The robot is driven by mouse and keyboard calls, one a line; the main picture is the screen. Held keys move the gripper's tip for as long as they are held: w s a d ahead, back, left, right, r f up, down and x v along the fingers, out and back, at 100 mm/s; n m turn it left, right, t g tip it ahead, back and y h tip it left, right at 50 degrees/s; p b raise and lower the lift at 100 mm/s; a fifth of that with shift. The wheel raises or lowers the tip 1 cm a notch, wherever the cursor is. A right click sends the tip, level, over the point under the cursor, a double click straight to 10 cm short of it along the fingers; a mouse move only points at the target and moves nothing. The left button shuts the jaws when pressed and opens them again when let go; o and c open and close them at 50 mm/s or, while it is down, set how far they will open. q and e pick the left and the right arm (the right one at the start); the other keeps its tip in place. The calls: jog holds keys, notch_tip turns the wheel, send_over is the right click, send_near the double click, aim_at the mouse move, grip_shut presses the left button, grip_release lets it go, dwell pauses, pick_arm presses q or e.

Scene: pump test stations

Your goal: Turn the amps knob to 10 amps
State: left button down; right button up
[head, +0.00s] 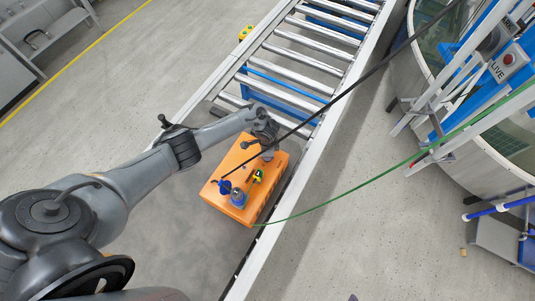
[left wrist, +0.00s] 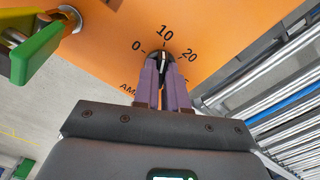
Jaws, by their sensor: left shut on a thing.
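The amps knob (left wrist: 164,58) is a small dark knob with a white pointer mark on the orange face of a box. The printed scale around it reads 0, 10 (left wrist: 164,32) and 20. The white mark points up, roughly toward the 10. My left gripper (left wrist: 163,66) is shut on the knob with its purple fingers, which hide part of it and of the AMPS label. In the head view my left gripper (head: 267,153) is at the far end of the orange box (head: 278,172); the knob is hidden there. My right gripper is not in view.
A green and yellow clamp (left wrist: 38,48) is close by on the left in the wrist view. Blue and yellow-green fittings stand on the box, and a green cable (head: 345,197) runs off right. A roller conveyor (head: 300,75) lies behind; a round tank stands at right.

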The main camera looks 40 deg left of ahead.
pick_arm(q)
jog(key=c, duration=1.2)
grip_release()
jog(key=shift+r+p, duration=0.3)
jog(key=shift+r, duration=0.35)
notch_tip(320, 180, up, 10)
jog(key=p, duration=0.2)
jog(key=shift+f+p, duration=0.25)
jog(key=shift+p, duration=0.1)
jog(key=shift+d, duration=0.1)
